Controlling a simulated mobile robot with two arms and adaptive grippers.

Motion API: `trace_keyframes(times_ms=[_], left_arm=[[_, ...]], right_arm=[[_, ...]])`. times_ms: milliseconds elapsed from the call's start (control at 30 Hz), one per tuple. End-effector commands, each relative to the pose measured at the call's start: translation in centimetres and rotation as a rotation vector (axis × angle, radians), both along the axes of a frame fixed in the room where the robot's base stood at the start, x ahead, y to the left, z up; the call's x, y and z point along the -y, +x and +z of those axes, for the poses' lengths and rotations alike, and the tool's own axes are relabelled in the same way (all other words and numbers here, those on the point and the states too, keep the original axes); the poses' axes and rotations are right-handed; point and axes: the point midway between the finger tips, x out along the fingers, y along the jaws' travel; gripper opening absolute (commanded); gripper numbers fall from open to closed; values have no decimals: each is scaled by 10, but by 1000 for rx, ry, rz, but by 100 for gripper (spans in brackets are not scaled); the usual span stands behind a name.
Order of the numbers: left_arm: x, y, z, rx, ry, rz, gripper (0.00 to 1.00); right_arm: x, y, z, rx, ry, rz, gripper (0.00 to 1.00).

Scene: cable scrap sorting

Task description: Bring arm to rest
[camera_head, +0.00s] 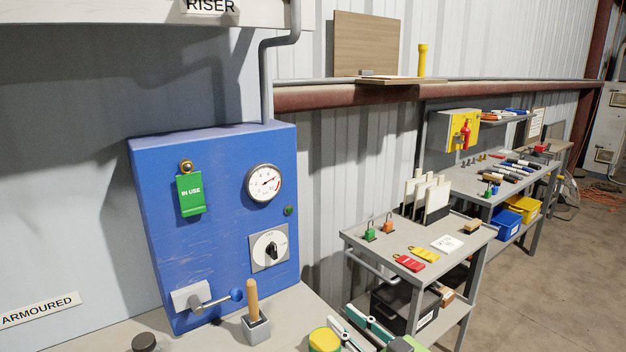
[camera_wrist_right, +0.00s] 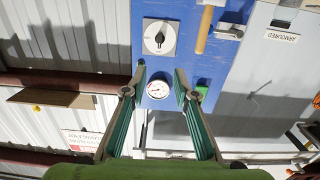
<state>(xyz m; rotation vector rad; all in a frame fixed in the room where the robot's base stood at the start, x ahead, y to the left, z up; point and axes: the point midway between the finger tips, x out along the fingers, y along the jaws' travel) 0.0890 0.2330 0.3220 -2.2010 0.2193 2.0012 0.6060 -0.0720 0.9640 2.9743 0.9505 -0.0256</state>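My right gripper (camera_head: 341,317) shows at the bottom of the head view, low in front of the blue panel and over the bench edge. In the right wrist view its two green-sided fingers (camera_wrist_right: 160,76) stand apart with nothing held between them. The blue panel (camera_head: 222,235) lies beyond the fingertips there, with its round gauge (camera_wrist_right: 155,95) seen between the fingers. The panel appears upside down in that view. My left gripper is in neither view.
A wooden-handled tool (camera_head: 252,302) stands in a grey holder on the bench beside the panel's lever (camera_head: 212,301). A yellow-topped green object (camera_head: 324,341) is close to the right gripper. A grey cart (camera_head: 368,252) with tags and padlocks stands to the right.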

Motion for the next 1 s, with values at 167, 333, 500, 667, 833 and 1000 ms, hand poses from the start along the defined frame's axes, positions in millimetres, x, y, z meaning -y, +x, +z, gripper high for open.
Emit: trace_keyframes(times_ms=[167,333,500,667,833,1000], left_arm=[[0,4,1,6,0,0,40],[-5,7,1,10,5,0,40],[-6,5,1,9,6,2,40],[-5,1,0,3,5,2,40],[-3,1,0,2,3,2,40],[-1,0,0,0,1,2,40]], right_arm=[[-3,-14,-22,-68,-28,-26,27],[-1,-31,-48,-151,-71,-62,27],[7,-59,-82,-272,-133,-115,27],[29,-106,-127,-456,-217,-192,27],[69,-182,-176,-715,-331,-292,27],[102,-247,-201,-912,-409,-358,27]])
